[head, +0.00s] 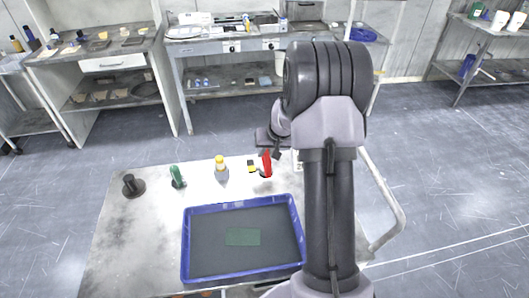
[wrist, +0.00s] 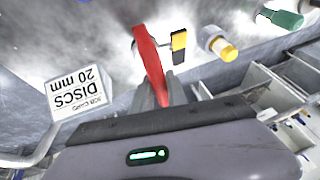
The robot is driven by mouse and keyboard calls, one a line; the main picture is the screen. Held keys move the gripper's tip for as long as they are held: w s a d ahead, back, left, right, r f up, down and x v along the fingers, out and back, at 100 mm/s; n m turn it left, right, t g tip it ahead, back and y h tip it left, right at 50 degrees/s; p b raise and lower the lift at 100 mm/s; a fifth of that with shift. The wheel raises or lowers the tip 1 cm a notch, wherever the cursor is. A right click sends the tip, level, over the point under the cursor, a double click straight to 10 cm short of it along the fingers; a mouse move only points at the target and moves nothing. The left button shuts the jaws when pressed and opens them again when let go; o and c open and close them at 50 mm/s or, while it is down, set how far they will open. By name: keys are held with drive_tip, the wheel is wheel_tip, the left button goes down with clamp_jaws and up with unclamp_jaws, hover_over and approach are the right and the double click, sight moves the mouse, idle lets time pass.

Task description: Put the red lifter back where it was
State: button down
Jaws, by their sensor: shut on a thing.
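The red lifter (head: 266,164) is at the back right of the worktable (head: 140,240), behind the blue tray. In the wrist view the red lifter (wrist: 149,57) stands out from between my gripper's fingers (wrist: 164,92), which are shut on it. In the head view my gripper (head: 270,150) is mostly hidden behind my own arm. I cannot tell whether the lifter's lower end touches the tabletop. A small yellow and black piece (head: 251,165) is just left of the lifter; it also shows in the wrist view (wrist: 179,45).
A blue tray (head: 186,240) with a green rectangle (head: 243,237) lies in front. A yellow-topped bottle (head: 221,168), a green-handled item (head: 177,177) and a dark knob (head: 131,186) stand leftward along the back. A card reading "DISCS 20 mm" (wrist: 80,90) is close beside my gripper.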

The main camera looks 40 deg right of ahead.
sight(263, 157)
drive_tip(key=shift+w+d+f, duration=0.1)
drive_tip(key=shift+w+d, duration=0.1)
drive_tip(key=shift+w, duration=0.3)
drive_tip(key=shift+w+d, duration=0.2)
drive_tip(key=shift+w, duration=0.3)
wheel_tip(263, 157, down, 4)
drive_tip(key=shift+w+r+b, duration=0.1)
drive_tip(key=shift+r+b, duration=0.05)
drive_tip(key=shift+b, duration=0.6)
drive_tip(key=shift+r, duration=0.15)
drive_tip(key=c, duration=1.8)
unclamp_jaws()
drive_tip(key=shift+f, duration=0.25)
drive_tip(key=o, duration=0.5)
drive_tip(key=shift+r, duration=0.2)
